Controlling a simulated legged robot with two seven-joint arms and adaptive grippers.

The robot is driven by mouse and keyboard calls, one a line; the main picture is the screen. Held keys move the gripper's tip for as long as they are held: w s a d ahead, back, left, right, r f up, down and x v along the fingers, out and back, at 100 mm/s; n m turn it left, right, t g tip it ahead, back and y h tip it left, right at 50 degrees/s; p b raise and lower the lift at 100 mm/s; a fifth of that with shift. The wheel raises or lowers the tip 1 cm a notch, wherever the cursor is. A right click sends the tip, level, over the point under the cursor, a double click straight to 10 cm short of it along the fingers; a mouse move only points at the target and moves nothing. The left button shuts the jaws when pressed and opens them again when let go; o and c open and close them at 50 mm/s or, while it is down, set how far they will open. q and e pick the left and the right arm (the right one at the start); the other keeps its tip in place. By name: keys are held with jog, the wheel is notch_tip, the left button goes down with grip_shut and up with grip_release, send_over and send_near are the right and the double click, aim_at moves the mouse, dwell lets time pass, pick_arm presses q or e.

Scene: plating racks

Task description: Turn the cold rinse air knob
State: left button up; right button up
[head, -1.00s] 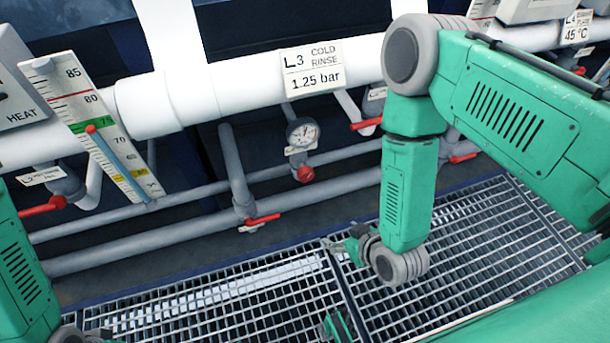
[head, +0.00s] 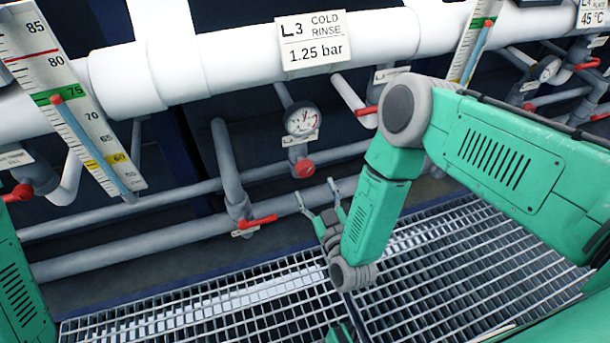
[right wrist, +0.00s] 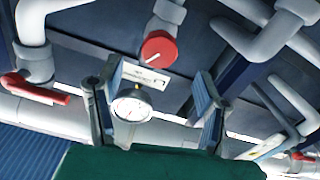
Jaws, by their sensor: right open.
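The cold rinse air knob, a small round red knob (head: 304,168), sits on a grey stem below a round dial gauge (head: 302,120), under the "L3 COLD RINSE 1.25 bar" sign (head: 313,44). My right gripper (head: 318,193) is open and empty, its fingers pointing up just below the knob. In the right wrist view the red knob (right wrist: 158,48), with a pale line on its face, shows beyond the open fingers (right wrist: 152,95). The gauge (right wrist: 130,108) shows between them. No contact is visible. My left arm shows at the left edge; its gripper is out of view.
A red valve lever (head: 258,222) on a grey pipe is left of my right gripper. Another red lever (head: 367,110) is at the upper right. A large white pipe (head: 225,72) runs above, grey pipes behind. Metal grating (head: 240,300) lies below.

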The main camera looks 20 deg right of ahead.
aim_at(307, 173)
jog(key=w+b, duration=0.2)
jog(key=w, duration=0.5)
jog(key=shift+w+a, duration=0.15)
jog(key=shift+w, duration=0.2)
jog(key=c, duration=1.2)
jog(key=shift+o, duration=0.2)
